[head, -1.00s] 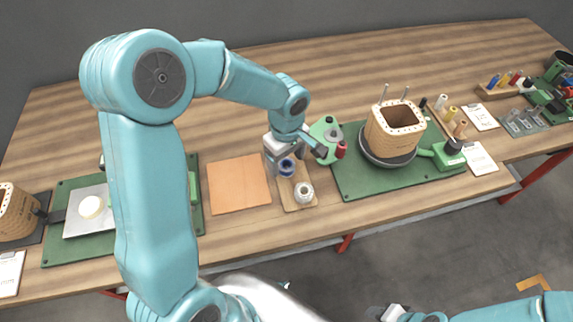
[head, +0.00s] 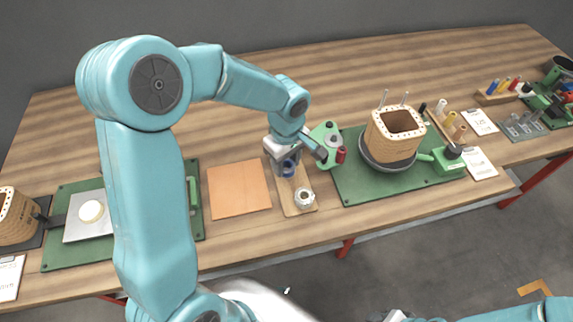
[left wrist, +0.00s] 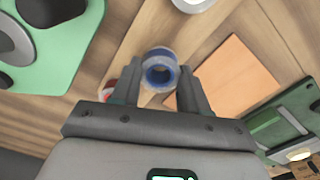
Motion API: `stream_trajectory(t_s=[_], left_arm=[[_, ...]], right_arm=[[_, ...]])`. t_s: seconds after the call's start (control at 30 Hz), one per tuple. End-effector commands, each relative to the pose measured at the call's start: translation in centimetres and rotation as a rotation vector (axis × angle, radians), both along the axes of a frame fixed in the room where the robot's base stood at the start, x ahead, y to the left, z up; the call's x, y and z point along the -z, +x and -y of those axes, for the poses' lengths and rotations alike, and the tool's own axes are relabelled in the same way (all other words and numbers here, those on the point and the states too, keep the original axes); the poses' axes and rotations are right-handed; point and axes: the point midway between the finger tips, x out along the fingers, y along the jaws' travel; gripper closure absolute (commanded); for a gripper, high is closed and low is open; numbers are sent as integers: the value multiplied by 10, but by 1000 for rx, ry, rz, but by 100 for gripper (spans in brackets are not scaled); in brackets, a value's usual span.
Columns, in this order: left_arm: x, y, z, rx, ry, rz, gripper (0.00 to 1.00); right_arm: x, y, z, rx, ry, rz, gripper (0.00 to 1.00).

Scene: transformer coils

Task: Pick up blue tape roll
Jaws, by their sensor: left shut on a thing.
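The blue tape roll (head: 287,168) is at the far end of a small wooden board (head: 291,205). In the left wrist view the blue tape roll (left wrist: 160,72) shows its blue core and paler outer band between my two fingers. My left gripper (head: 288,163) comes down over it from above and is shut on it. In the left wrist view my left gripper (left wrist: 158,75) has one finger on each side of the roll. I cannot tell whether the roll is clear of the board. Only a small part of my right gripper (head: 397,316) shows at the bottom edge.
A white roll (head: 304,198) stands on the same board, nearer the front. An orange mat (head: 239,188) lies to the left. A green fixture (head: 325,137) and red spool (head: 341,155) stand close on the right, before a large coil (head: 393,137) on a green mat.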

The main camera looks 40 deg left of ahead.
Motion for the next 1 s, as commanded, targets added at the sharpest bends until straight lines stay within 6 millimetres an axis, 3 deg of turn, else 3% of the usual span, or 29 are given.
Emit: stream_trajectory(t_s=[0.4,0.6,0.8,1.0], left_arm=[[-109,1,1,0,-2,7,84],[-153,0,0,1,0,5,84],[-177,0,1,0,-2,2,84],[-184,0,0,0,-1,0,84]], right_arm=[[-4,0,0,0,0,0,57],[-7,0,0,0,0,0,57],[-9,0,0,0,0,0,57],[-10,0,0,0,0,0,57]])
